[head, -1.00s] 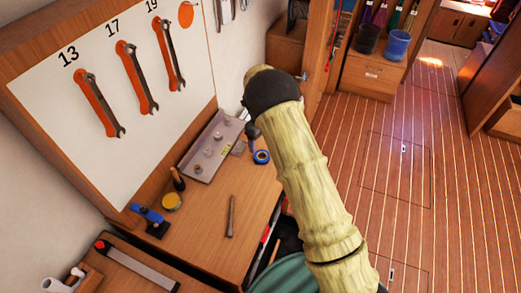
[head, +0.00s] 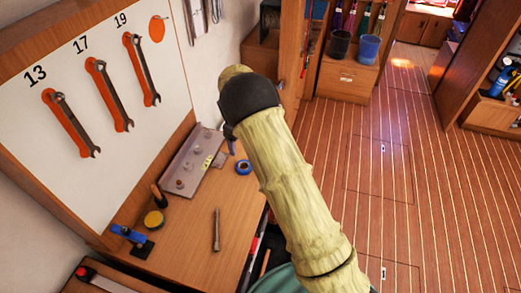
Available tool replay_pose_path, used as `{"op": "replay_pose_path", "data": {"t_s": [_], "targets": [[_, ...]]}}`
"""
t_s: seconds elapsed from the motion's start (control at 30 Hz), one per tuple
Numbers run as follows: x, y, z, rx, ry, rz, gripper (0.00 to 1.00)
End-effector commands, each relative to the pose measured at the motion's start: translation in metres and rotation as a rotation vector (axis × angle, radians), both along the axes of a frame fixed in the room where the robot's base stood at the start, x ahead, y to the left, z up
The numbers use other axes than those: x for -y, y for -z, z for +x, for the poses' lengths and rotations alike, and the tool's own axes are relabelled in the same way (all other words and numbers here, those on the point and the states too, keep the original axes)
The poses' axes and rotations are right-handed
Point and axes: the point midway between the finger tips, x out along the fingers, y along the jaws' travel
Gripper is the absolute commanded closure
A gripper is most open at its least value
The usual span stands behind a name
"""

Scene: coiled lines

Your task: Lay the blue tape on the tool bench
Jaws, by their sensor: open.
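A small roll of blue tape (head: 243,167) lies flat on the wooden tool bench (head: 188,247), near its back right part and to the right of a grey tray. My arm, in a pale yellow sleeve with a dark joint, reaches up through the middle of the head view, just right of the tape. My gripper cannot be made out; the arm's end is turned away or hidden behind the dark joint.
On the bench are a grey tray (head: 184,171) with small parts, a metal rod (head: 216,230), a yellow-topped tin (head: 154,219) and a blue clamp-like tool (head: 129,235). Wrenches hang on the white board (head: 110,105). Two buckets stand on a cabinet (head: 344,77). Open plank floor lies right.

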Motion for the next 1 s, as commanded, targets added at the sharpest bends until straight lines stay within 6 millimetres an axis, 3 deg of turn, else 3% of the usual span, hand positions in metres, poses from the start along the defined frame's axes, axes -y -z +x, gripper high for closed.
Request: {"op": "replay_pose_path", "data": {"t_s": [0.23, 0.47, 0.77, 1.0], "targets": [[0.011, -0.008, -0.004, 0.005, -0.059, 0.006, 0.25], [0.054, -0.038, -0.030, 0.036, -0.348, 0.017, 0.25], [0.108, -0.074, -0.085, 0.090, -0.833, 0.002, 0.25], [0.140, -0.096, -0.141, 0.128, -1.245, -0.045, 0.25]]}}
